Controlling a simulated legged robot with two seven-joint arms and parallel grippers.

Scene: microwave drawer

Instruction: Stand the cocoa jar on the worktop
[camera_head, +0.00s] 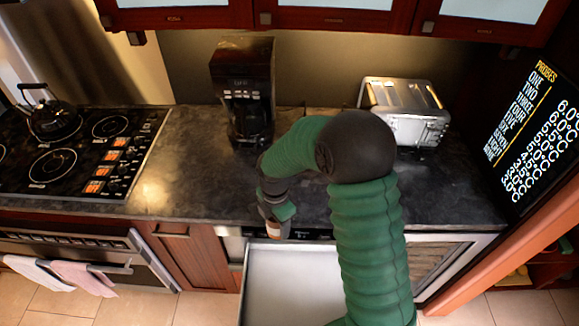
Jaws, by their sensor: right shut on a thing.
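My right gripper (275,212) points down at the front edge of the worktop (180,180), above the back of the open drawer (285,285). It is shut on a small orange-brown and white thing, which seems to be the cocoa jar (273,230). The gripper hides most of the jar, and its label cannot be read. My right arm hides part of the worktop and the right side of the drawer. My left gripper is not in view.
A black coffee maker (245,90) stands at the back of the worktop, with a silver toaster (405,110) to its right. A cooktop (75,150) with a black kettle (50,115) is at the left. Bare worktop lies between cooktop and coffee maker.

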